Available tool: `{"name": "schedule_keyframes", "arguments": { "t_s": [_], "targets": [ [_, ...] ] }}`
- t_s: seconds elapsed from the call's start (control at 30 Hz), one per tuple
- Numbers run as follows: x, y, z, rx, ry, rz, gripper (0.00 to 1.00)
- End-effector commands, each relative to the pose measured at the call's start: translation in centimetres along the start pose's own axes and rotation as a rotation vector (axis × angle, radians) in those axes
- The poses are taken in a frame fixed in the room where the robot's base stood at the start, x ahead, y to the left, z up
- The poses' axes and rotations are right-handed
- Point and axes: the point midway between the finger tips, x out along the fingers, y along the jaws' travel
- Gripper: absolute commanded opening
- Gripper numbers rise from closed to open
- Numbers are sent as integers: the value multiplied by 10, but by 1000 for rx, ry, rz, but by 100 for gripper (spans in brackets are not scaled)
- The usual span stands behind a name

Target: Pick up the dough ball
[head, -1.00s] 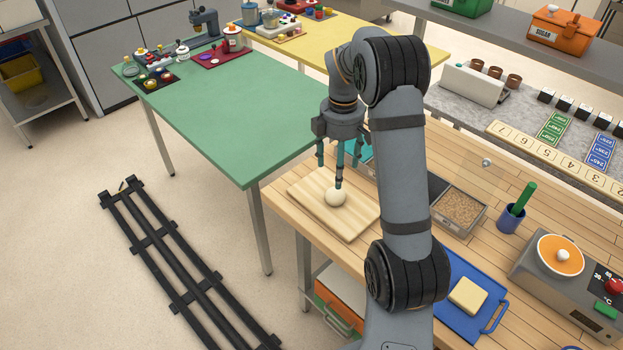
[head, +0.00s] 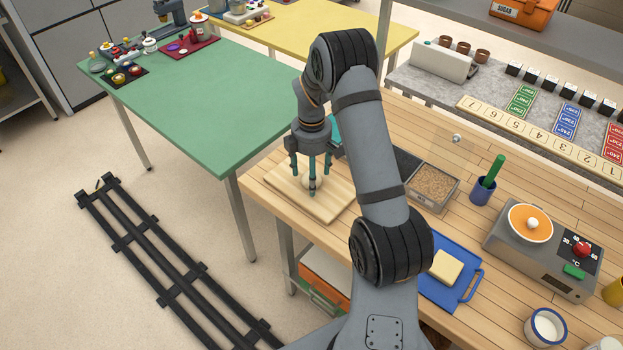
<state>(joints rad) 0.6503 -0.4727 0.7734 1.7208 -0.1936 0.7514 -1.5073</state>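The pale dough ball (head: 305,184) sits on the light wooden board (head: 327,212) on the wooden worktop. My gripper (head: 311,178) points down over the board with its teal fingers spread. The fingers are around the ball, and the front finger hides part of it. Contact between fingers and ball cannot be made out.
A tray of brown grains (head: 434,185) and a blue tray (head: 462,291) with a yellow block (head: 446,266) lie to the right. A green table (head: 190,105) adjoins at left.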

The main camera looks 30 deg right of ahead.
Motion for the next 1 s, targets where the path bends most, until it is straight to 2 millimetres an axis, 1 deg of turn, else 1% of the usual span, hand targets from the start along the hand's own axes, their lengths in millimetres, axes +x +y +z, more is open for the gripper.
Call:
{"name": "schedule_keyframes", "arguments": {
  "t_s": [0.07,0.87,1.0],
  "targets": [
    [0,0,0,0,0,0,64],
    [0,0,0,0,0,0,18],
    [0,0,0,0,0,0,17]
  ]
}}
